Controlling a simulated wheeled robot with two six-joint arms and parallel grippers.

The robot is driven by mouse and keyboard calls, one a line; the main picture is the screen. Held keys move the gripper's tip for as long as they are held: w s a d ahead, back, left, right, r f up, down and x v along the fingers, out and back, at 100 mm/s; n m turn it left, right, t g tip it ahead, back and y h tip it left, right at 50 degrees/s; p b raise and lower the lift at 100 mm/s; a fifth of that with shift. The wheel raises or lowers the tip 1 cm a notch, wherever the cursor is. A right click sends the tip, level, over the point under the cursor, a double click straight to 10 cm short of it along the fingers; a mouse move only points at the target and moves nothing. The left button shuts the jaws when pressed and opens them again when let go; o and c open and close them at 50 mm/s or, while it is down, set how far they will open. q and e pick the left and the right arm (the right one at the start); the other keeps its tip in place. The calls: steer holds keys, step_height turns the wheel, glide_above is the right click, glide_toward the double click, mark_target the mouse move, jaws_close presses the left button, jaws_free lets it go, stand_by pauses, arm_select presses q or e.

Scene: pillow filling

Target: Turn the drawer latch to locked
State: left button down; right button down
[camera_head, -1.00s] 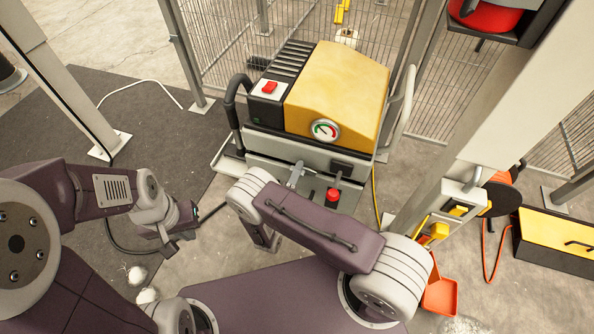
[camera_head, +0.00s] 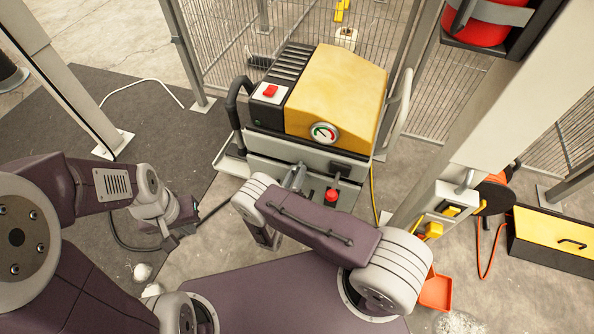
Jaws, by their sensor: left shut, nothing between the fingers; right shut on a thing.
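The yellow and black machine (camera_head: 335,90) stands in the centre, with a light grey front (camera_head: 265,170) below its gauge. My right arm folds across the view before it. My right gripper (camera_head: 294,178) shows only as small grey parts beyond that arm, at the machine's front. It is shut on what appears to be the drawer latch. The latch is too small and covered to tell apart, and its angle cannot be read. My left gripper (camera_head: 178,232) is shut and empty, out over the floor at the left, apart from the machine.
A red mushroom button (camera_head: 331,195) sits just right of the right gripper. A red switch (camera_head: 270,91) is on the machine's top. A post (camera_head: 440,185) with yellow fittings stands at the right, near a yellow and black box (camera_head: 555,240). White fluff (camera_head: 143,271) lies on the floor.

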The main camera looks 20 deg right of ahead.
arm_select(q)
steer(key=shift+r+p, duration=0.65)
steer(key=shift+r, duration=0.05)
arm_select(e)
steer(key=m, duration=0.4)
steer(key=shift+m, duration=0.7)
steer(key=c, duration=1.4)
jaws_free()
